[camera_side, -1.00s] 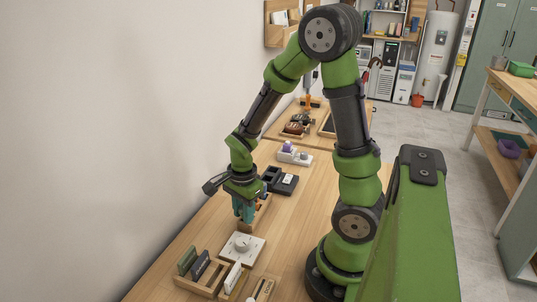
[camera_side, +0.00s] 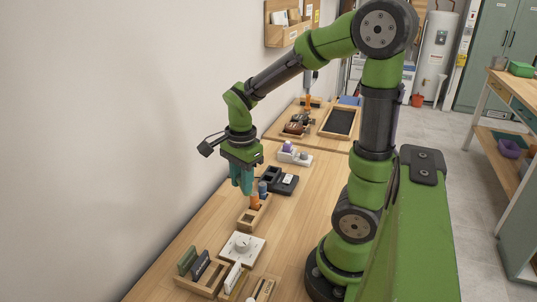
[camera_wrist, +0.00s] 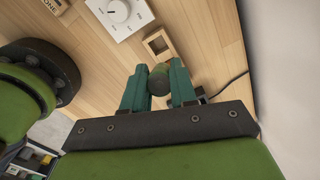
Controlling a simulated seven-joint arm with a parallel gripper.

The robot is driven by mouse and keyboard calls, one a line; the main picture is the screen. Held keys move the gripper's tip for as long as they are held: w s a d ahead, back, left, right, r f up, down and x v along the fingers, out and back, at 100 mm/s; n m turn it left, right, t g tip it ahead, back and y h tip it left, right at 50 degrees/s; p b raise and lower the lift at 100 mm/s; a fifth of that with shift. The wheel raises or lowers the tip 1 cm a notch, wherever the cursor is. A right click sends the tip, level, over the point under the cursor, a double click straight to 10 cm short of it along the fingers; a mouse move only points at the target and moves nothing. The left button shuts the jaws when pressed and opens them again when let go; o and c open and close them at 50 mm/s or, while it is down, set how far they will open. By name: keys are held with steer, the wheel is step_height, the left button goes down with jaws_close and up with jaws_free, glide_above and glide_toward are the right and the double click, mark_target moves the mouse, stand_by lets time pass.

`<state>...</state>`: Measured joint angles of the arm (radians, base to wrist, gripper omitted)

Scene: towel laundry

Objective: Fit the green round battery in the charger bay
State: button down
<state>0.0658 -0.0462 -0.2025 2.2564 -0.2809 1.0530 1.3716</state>
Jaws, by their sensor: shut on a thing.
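The green round battery (camera_wrist: 160,80) is held between the two teal fingers of my gripper (camera_side: 242,188); its round end shows in the wrist view. In the side view the fingers hide most or all of it.
A white panel with a round knob (camera_side: 242,248) lies in front of the holder. A wooden rack with dark plates (camera_side: 199,267) is nearer. A white unit with a purple top (camera_side: 295,157) and a dark-floored tray (camera_side: 341,121) stand further back. The wall is close on the left.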

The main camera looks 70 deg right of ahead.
steer(key=shift+w+d+f+m+t+y, duration=0.15)
steer(key=shift+d+f+m+t+y, duration=0.65)
steer(key=shift+d, duration=2.4)
steer(key=shift+w+d+f+m+y, duration=0.2)
steer(key=shift+d+f+m, duration=0.35)
steer(key=shift+d+f, duration=1.75)
steer(key=shift+w+d+f+m+t+y, duration=0.15)
steer(key=shift+d+m+t+y, duration=0.4)
steer(key=shift+d, duration=3.5)
steer(key=shift+f, duration=1.5)
steer(key=shift+c, duration=1.7)
jaws_free()
step_height(320, 180, up, 7)
